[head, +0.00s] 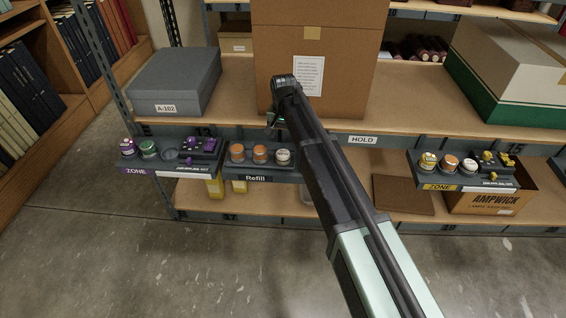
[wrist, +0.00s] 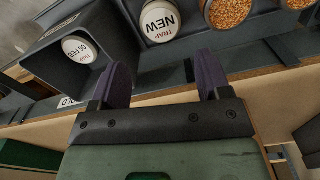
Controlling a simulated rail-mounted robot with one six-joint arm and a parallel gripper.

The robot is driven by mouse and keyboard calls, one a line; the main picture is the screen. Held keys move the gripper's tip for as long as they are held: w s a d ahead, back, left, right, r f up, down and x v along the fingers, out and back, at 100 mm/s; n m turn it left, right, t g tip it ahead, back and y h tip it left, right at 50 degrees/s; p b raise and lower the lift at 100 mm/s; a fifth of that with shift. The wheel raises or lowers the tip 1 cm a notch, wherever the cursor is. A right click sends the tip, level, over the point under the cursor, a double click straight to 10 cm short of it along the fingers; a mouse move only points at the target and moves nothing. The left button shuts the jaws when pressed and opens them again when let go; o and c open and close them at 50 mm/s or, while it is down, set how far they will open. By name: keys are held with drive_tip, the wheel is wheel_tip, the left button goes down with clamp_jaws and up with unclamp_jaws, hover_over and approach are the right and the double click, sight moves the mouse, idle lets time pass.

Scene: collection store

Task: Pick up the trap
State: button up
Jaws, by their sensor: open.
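A round white-lidded trap marked NEW (wrist: 160,20) sits in a dark holder ahead of my gripper, in the wrist view. It appears to be the white-lidded one (head: 283,156) at the right end of the Refill tray in the head view. Another white trap marked 05 FEB (wrist: 77,49) lies in a dark open bin at the left of the wrist view. My gripper (wrist: 165,77) is open, with nothing between its two purple-grey fingers; the NEW trap is beyond the fingertips. In the head view, my arm hides most of the gripper.
The Refill tray (head: 258,178) also holds two orange-topped jars (head: 237,152). The purple zone tray (head: 150,170) is left, the yellow one (head: 455,185) right. A large cardboard box (head: 270,60) and a grey box (head: 175,78) stand on the shelf above. The floor in front is clear.

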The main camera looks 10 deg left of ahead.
sight(283, 153)
wheel_tip(283, 153, down, 9)
drive_tip(key=b, duration=0.7)
drive_tip(key=shift+r, duration=0.25)
drive_tip(key=c, duration=0.7)
wheel_tip(283, 153, up, 20)
drive_tip(key=p, duration=2)
